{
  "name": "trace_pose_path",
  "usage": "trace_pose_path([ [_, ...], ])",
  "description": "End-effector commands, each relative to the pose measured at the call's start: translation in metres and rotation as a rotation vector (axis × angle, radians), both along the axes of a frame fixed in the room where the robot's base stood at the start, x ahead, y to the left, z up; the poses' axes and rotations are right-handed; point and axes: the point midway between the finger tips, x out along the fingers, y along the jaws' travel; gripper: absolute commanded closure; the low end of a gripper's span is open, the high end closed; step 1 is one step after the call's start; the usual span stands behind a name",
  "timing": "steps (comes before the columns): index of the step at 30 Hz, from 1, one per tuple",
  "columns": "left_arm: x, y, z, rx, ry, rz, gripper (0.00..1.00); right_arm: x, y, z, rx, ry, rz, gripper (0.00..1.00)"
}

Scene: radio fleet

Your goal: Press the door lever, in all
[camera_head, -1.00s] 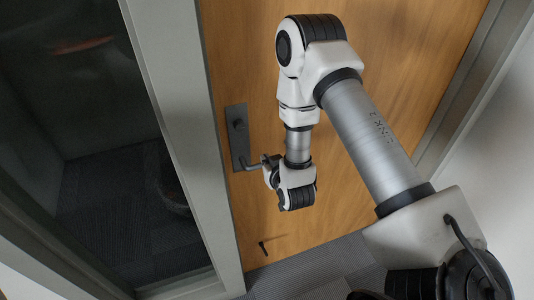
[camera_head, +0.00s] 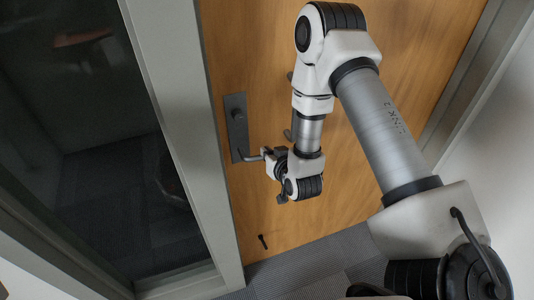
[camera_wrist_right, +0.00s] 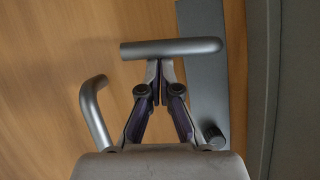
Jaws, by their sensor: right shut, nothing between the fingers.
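The door lever (camera_head: 252,157) is a grey bar that reaches right from a dark grey plate (camera_head: 237,128) on the wooden door. In the right wrist view the lever (camera_wrist_right: 172,48) lies across the top, roughly at right angles to its plate (camera_wrist_right: 204,75). My right gripper (camera_head: 266,153) is at the lever's free end. In the right wrist view my right gripper (camera_wrist_right: 160,66) is shut with empty fingers, their tips right at the lever's edge. Whether they touch it I cannot tell. My left gripper is out of view.
A round lock knob (camera_wrist_right: 213,135) sits on the plate. A curved pull handle (camera_wrist_right: 94,110) stands out from the door, mostly hidden behind my arm in the head view. A grey frame (camera_head: 180,130) and dark glass panel (camera_head: 95,200) are left of the door. Grey carpet (camera_head: 305,270) is below.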

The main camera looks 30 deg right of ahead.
Motion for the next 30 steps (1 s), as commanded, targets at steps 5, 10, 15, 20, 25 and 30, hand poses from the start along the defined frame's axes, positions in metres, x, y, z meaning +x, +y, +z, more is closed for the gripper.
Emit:
trace_pose_path([
  [5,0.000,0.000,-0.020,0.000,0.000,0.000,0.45,-0.001,-0.003,-0.014,0.114,-0.027,-0.003,1.00],
  [10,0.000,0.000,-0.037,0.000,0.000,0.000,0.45,-0.002,-0.004,-0.023,0.245,-0.056,-0.003,1.00],
  [15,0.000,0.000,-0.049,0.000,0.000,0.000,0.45,-0.001,-0.003,-0.029,0.357,-0.083,-0.001,1.00],
  [20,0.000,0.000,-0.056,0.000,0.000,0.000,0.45,-0.002,-0.002,-0.033,0.364,-0.084,0.000,1.00],
  [25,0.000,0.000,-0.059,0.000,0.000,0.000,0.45,-0.002,-0.002,-0.035,0.362,-0.083,0.001,1.00],
  [30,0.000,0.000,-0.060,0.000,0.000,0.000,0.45,-0.002,-0.002,-0.035,0.361,-0.082,0.001,1.00],
])
